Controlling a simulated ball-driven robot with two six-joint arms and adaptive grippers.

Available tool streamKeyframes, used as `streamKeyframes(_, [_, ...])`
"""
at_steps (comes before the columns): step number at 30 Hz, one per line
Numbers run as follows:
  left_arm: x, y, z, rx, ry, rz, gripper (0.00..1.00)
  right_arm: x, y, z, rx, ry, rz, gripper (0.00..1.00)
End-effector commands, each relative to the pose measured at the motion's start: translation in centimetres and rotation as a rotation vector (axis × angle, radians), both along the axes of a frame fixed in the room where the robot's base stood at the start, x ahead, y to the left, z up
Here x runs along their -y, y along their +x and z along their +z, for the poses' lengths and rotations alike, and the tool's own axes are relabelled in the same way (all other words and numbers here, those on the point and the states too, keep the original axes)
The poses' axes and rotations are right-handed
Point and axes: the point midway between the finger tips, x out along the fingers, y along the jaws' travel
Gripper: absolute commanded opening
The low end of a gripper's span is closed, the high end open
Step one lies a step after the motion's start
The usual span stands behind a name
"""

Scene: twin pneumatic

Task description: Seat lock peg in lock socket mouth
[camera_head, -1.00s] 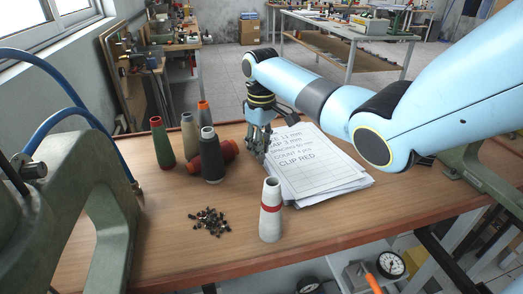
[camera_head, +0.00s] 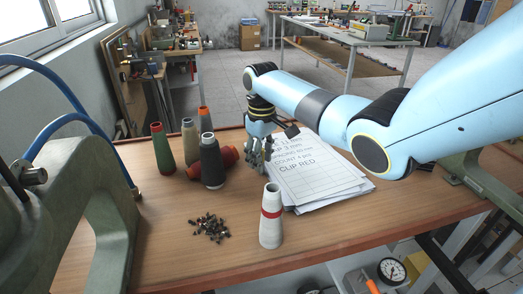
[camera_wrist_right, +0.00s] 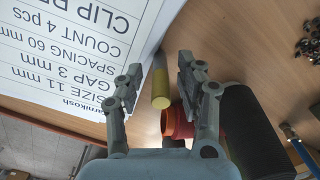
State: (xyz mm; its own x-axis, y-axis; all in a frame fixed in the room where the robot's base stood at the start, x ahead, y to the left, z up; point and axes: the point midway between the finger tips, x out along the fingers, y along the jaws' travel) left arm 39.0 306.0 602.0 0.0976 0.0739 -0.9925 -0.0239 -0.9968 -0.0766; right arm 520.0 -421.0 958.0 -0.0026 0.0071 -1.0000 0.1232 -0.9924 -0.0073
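My right gripper (camera_head: 258,152) points down at the left edge of the paper stack, behind the white cone with a red band. In the right wrist view its two fingers (camera_wrist_right: 160,78) are apart. Between them, seen beyond the tips, is a slim grey cylinder with a yellow end (camera_wrist_right: 160,88), with gaps on both sides. I cannot tell whether this is the lock peg. I cannot make out a lock socket mouth in either view. My left gripper is not in view.
A white cone (camera_head: 271,222), several dark cones (camera_head: 211,162), a pile of small parts (camera_head: 211,227) and printed papers (camera_head: 318,175) are on the wooden table (camera_head: 180,262). A green-grey machine (camera_head: 70,190) with blue hoses stands at left. The table's front middle is clear.

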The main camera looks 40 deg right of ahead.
Motion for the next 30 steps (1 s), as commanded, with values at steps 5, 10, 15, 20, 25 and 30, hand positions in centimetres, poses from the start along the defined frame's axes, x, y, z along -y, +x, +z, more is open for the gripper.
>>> streamKeyframes(5, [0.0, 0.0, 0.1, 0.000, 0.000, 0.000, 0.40, 0.1, 0.1, 2.4, 0.004, -0.002, 0.001, 0.38])
streamKeyframes(10, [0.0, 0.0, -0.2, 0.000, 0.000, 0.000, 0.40, 0.1, 0.2, 6.4, 0.005, -0.002, 0.001, 0.38])
streamKeyframes(15, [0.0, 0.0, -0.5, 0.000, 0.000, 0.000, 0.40, 0.2, 0.1, 9.8, 0.003, -0.002, 0.000, 0.38])
streamKeyframes(20, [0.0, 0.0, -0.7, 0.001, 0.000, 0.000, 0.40, 0.1, 0.1, 11.6, 0.001, -0.001, -0.002, 0.42])
streamKeyframes(25, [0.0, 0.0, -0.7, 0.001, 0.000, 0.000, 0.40, 0.4, 1.6, 12.8, 0.079, -0.023, -0.146, 0.42])
streamKeyframes(30, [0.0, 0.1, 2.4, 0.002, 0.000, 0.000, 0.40, 0.0, 3.4, 15.3, 0.329, -0.068, -0.465, 0.42])
